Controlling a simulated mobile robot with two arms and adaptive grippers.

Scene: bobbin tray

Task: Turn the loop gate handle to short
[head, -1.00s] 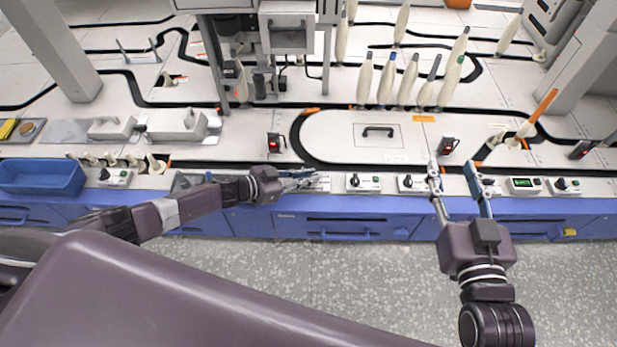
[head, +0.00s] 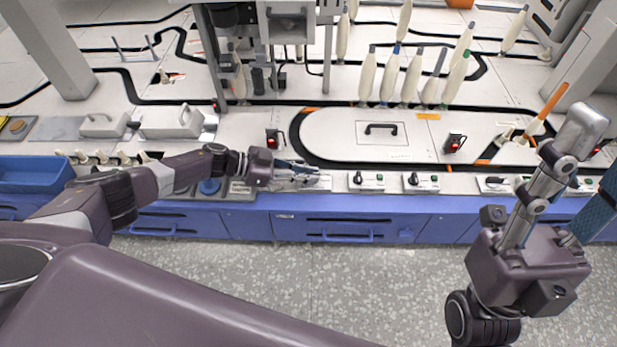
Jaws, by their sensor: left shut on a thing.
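A row of small white control boxes with black knobs sits along the blue front edge. My left gripper (head: 312,178) is shut at the control box (head: 322,186) left of the two plain knob boxes. Its fingers cover that box's handle, which I take to be the loop gate handle; its setting and any label are hidden.
Two more knob boxes, one (head: 366,181) and another (head: 421,183), stand just right of the left gripper. White bobbins (head: 390,74) stand behind the oval loop plate (head: 330,130). A blue bin (head: 35,174) is at far left. The grey floor in front is clear.

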